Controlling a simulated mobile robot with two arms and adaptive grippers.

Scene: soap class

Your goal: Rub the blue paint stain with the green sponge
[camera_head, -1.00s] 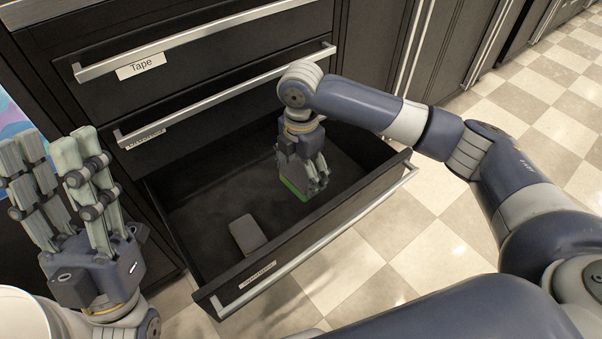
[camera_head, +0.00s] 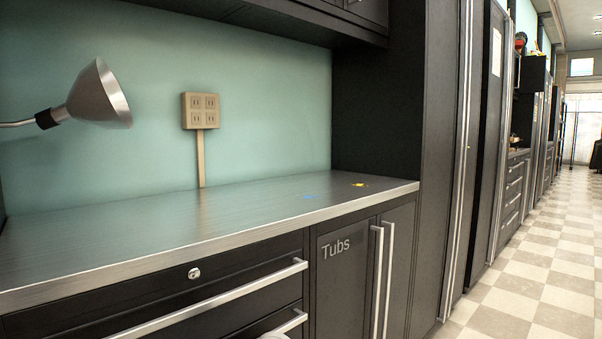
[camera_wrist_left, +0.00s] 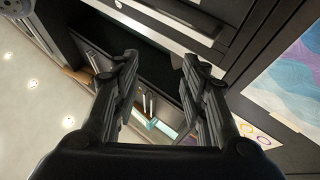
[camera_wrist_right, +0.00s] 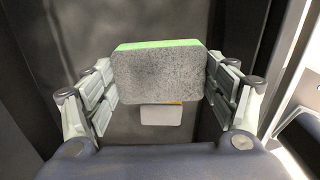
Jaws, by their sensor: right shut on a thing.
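A small blue stain (camera_head: 311,196) lies on the metal countertop (camera_head: 150,230), near its right end in the head view. The green sponge (camera_wrist_right: 158,75) shows in the right wrist view, with a thin green layer on top and a grey face toward the camera. My right gripper (camera_wrist_right: 160,78) is shut on its two sides. My left gripper (camera_wrist_left: 160,58) shows in the left wrist view with its fingers apart and nothing between them.
A yellow stain (camera_head: 360,184) lies right of the blue one. A lamp (camera_head: 98,97) hangs over the counter's left side. A Tubs cabinet (camera_head: 342,275) is below. A pale block with a yellow edge (camera_wrist_right: 161,115) lies beyond the sponge. The counter is otherwise clear.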

